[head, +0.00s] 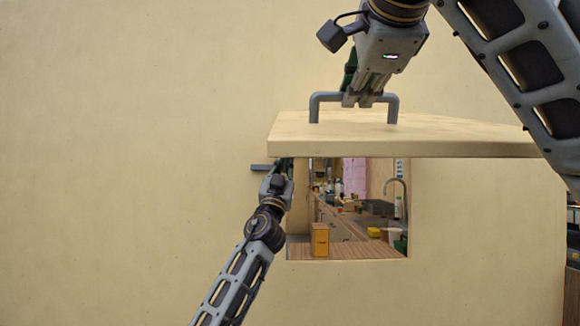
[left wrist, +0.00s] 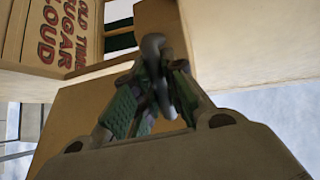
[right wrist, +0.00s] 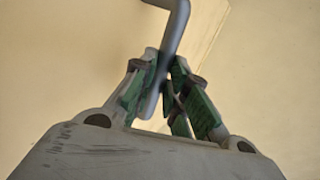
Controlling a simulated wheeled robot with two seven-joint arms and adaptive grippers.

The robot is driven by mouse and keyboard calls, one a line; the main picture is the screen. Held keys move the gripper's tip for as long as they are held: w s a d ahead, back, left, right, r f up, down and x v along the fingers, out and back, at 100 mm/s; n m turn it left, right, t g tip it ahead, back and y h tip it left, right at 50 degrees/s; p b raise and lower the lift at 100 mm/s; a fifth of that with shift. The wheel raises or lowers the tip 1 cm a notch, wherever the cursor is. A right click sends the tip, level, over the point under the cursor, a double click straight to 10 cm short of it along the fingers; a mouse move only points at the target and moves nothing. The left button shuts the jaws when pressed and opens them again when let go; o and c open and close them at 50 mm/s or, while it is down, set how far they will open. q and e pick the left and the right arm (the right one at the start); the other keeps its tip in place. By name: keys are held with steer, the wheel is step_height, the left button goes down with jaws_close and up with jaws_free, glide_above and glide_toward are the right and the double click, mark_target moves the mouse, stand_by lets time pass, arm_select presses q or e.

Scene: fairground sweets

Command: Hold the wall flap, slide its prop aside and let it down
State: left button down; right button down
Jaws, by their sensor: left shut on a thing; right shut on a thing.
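The wall flap (head: 400,146) is a thick cream board standing out from the wall, roughly level, above an opening. A grey bar handle (head: 392,110) rises from it. My right gripper (head: 363,102) is shut on this handle, which also shows between its fingers in the right wrist view (right wrist: 170,40). A short grey bar, seemingly the prop (head: 261,167), sticks out at the left under the flap. My left gripper (head: 281,166) is beside it, shut on a grey piece (left wrist: 153,48) seen in the left wrist view. The flap and left gripper hide most of the prop.
The opening shows a wooden sill (head: 345,251) with an orange box (head: 320,240) on it. Behind are a counter with a tap (head: 402,190) and several small items. A lettered wooden sign (left wrist: 55,30) is in the left wrist view. The wall at left is bare.

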arm_select(q)
steer(key=shift+w+a, duration=0.1)
steer(key=shift+a, duration=2.8)
steer(key=c, duration=1.5)
jaws_free()
steer(key=shift+a, duration=0.2)
steer(key=shift+o, duration=0.2)
steer(key=shift+d, duration=0.1)
steer(key=shift+f, duration=0.1)
steer(key=v, duration=1.2)
